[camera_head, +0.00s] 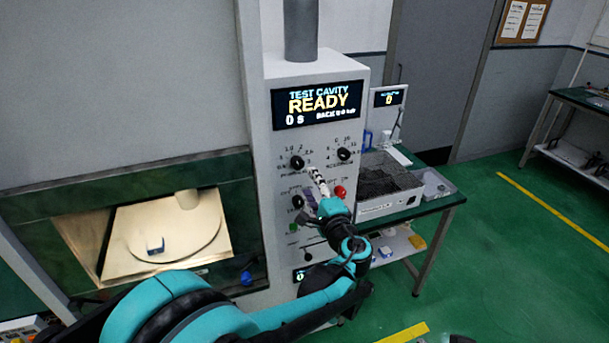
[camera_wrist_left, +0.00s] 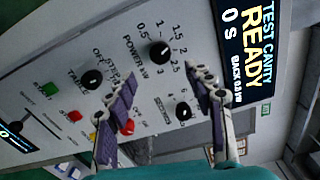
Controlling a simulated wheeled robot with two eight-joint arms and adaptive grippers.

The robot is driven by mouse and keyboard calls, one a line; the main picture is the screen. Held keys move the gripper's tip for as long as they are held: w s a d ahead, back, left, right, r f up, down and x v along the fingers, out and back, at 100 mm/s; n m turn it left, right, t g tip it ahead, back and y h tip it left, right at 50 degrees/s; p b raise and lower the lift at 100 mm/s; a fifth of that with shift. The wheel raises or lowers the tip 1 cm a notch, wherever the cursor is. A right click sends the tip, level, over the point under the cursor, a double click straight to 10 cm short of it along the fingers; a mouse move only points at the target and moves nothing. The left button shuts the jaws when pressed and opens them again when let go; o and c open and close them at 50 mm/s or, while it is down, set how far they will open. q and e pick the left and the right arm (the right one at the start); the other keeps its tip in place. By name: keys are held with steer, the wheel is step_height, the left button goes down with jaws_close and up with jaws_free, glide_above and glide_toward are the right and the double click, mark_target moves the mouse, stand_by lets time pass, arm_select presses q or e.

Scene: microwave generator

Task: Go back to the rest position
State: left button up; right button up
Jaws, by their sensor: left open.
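My left arm reaches in from the bottom left of the head view. My left gripper (camera_head: 316,186) is in front of the grey control panel (camera_head: 262,130), among its knobs and buttons. In the left wrist view the gripper (camera_wrist_left: 166,82) is open, its two purple-padded fingers spread with nothing between them. The panel's power knob (camera_wrist_left: 159,52) shows between and beyond the fingertips. Contact with the panel cannot be told. The display (camera_head: 317,104) reads "TEST CAVITY READY 0 s". My right gripper is not in view.
Left of the panel, the lit cavity holds a round plate (camera_head: 140,222) with a pale cylinder (camera_head: 187,199) and a small blue-and-white item (camera_head: 155,246). A side table with a wire-mesh box (camera_head: 388,209) stands right of the panel. Green floor (camera_head: 500,265) is clear further right.

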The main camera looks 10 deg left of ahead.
arm_select(q)
steer(key=shift+v, duration=1.15)
